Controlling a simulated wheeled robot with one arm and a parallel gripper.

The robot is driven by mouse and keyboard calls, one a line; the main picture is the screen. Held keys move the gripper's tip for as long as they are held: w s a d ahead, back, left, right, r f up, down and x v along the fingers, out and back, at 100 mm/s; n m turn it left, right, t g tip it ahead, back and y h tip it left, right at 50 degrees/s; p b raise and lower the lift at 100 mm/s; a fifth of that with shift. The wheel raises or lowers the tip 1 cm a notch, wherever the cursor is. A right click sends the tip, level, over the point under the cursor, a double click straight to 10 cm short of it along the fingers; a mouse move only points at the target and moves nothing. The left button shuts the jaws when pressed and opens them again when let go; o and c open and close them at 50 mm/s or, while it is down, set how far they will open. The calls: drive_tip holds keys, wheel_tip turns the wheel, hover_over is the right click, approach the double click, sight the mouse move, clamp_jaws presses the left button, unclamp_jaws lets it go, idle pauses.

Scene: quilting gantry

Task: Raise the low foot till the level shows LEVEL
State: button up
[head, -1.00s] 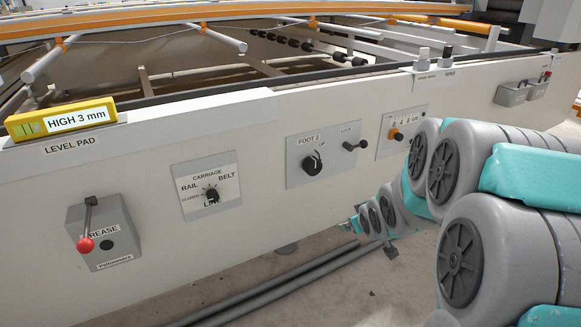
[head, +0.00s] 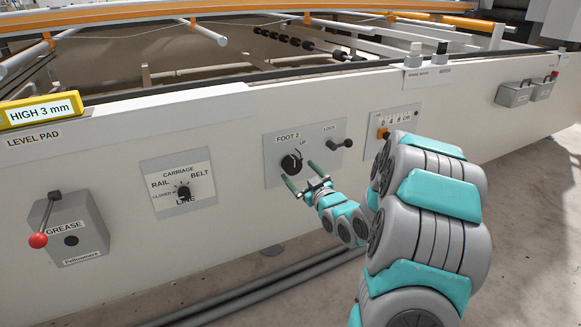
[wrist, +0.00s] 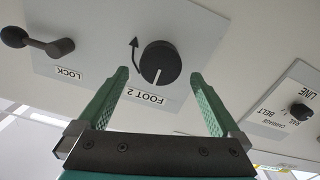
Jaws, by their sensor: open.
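The yellow level (head: 38,111) sits on the level pad at the far left and reads "HIGH 3 mm". The black FOOT 2 knob (head: 291,164) is on a grey panel (head: 272,180) with a curved arrow marked UP. My gripper (head: 298,171) is open and empty, just in front of and slightly below the knob. In the wrist view, upside down, the knob (wrist: 160,63) appears between and beyond the green fingertips (wrist: 160,74); I see no contact. The black LOCK lever (head: 341,144) is right of the knob and also shows in the wrist view (wrist: 38,42).
Left of the panel are the CARRIAGE selector (head: 183,191) and the GREASE box (head: 70,230) with its red-ended lever. A panel with an orange slider (head: 383,133) is to the right, partly behind my arm. Dark pipes (head: 255,296) lie on the floor below.

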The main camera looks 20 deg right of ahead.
sight(294, 167)
drive_tip(key=shift+w+a+f, duration=0.1)
drive_tip(key=shift+w, duration=2.35)
drive_tip(key=c, duration=1.3)
drive_tip(key=shift+m, duration=0.3)
